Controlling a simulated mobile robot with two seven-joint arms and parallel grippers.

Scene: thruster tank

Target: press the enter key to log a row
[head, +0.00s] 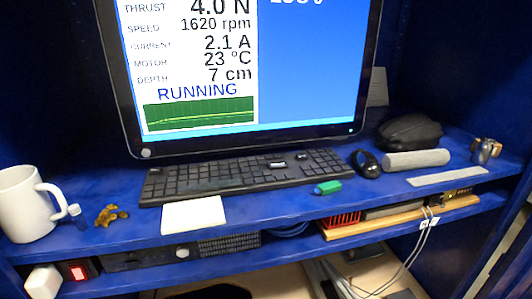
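A black keyboard (225,178) lies on the blue shelf in front of the monitor, slightly angled. Its single keys are too small to read, so I cannot tell the enter key apart. The monitor (240,60) shows thrust 4.0 N, speed 1620 rpm, current 2.1 A, motor 23 °C, depth 7 cm and the word RUNNING above a green graph. The right part of its screen is plain blue with cut-off white text at the top. Neither of my grippers is in view.
A white mug (25,205) stands at the left. A white pad (193,215) and a green USB stick (327,187) lie in front of the keyboard. A mouse (366,163), grey roll (416,159) and black case (408,133) are at the right. A lower shelf (130,278) holds equipment.

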